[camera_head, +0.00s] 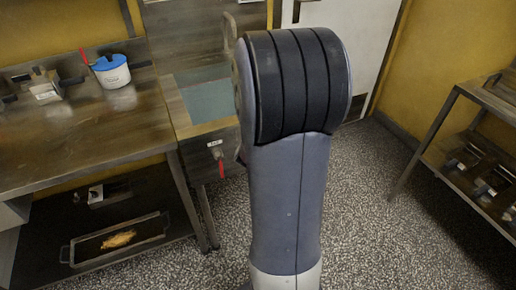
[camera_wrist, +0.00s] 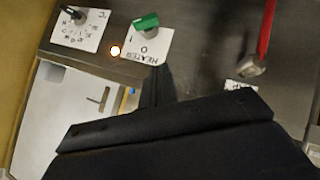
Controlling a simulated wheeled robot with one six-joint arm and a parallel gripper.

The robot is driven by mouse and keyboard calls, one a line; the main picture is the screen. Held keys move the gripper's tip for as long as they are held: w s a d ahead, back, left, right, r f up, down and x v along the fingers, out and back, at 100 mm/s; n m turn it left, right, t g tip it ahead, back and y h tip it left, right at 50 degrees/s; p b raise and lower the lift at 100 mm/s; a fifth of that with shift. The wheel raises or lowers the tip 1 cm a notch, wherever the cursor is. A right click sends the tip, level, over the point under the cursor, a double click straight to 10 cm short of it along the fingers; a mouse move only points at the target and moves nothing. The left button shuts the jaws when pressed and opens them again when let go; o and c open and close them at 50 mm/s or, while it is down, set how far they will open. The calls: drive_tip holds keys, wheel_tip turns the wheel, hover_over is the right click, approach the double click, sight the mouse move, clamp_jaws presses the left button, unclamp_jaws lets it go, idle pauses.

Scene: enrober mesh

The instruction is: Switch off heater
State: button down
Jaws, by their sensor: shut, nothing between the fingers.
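In the wrist view, a green heater switch knob (camera_wrist: 146,21) sits on a white plate (camera_wrist: 150,44) marked HEATER and 0, which appears upside down. An orange lamp (camera_wrist: 115,51) beside the plate is lit. My gripper (camera_wrist: 156,72) is dark, shut and empty. Its tip shows just below the plate in the picture, apart from the green knob as far as I can tell. In the head view my arm covers my gripper and the heater switch.
A black dial (camera_wrist: 72,12) on a °C plate sits left of the lamp. A red-handled valve (camera_wrist: 265,32) is at the right; a red handle also shows in the head view (camera_head: 221,168). A metal table (camera_head: 90,150) with a blue-lidded tub (camera_head: 111,71) stands left.

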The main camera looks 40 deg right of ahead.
drive_tip(key=w+d+f+b, duration=0.3)
drive_tip(key=d+f+b, duration=0.2)
drive_tip(key=f, duration=0.2)
drive_tip(key=shift+w+d+f, duration=0.2)
drive_tip(key=shift+w+f, duration=0.15)
drive_tip(key=shift+f, duration=0.05)
drive_tip(key=shift+d, duration=0.1)
